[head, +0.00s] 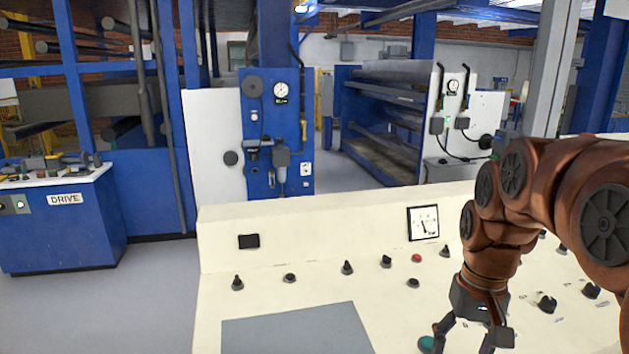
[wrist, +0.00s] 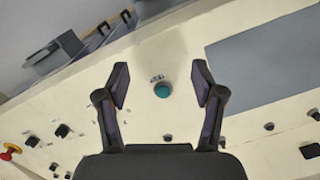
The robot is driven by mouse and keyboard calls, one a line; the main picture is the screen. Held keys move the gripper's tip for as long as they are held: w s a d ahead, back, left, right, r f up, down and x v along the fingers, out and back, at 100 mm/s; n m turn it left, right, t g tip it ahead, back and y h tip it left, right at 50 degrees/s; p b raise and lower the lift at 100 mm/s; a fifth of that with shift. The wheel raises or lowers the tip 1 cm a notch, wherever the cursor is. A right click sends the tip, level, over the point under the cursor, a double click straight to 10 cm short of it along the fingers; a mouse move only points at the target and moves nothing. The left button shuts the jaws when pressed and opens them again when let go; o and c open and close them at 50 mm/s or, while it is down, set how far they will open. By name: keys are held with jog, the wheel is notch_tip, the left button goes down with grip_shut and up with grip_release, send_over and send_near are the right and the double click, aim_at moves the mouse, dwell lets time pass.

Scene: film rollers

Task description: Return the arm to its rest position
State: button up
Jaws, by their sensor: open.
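My copper-coloured arm reaches in from the right in the head view and bends down over a cream control console (head: 300,240). My gripper (head: 462,345) is at its end, low over the panel, with its fingers apart. In the wrist view my gripper (wrist: 161,85) is open and empty. A round teal button (wrist: 162,90) lies between and beyond its fingertips on the panel. The same teal button (head: 427,344) shows in the head view beside a finger. I cannot tell whether the gripper touches the panel.
The console carries several black knobs (head: 347,268), a red button (head: 416,258), a dial gauge (head: 423,222) and a grey plate (head: 297,330). A red emergency knob (wrist: 9,152) shows in the wrist view. A blue DRIVE cabinet (head: 65,225) stands left; floor (head: 160,290) between is clear.

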jog(key=s+a+f+n+p, duration=0.1)
jog(key=s+a+f, duration=0.1)
jog(key=s, duration=0.7)
jog(key=s+a+f+g+p, duration=0.1)
jog(key=s+a+f, duration=0.2)
jog(key=s, duration=0.7)
jog(key=shift+a+f+n+h+p, duration=0.15)
jog(key=shift+f+n+h+p, duration=0.15)
jog(key=shift+f+n+p, duration=0.1)
jog(key=shift+s, duration=0.1)
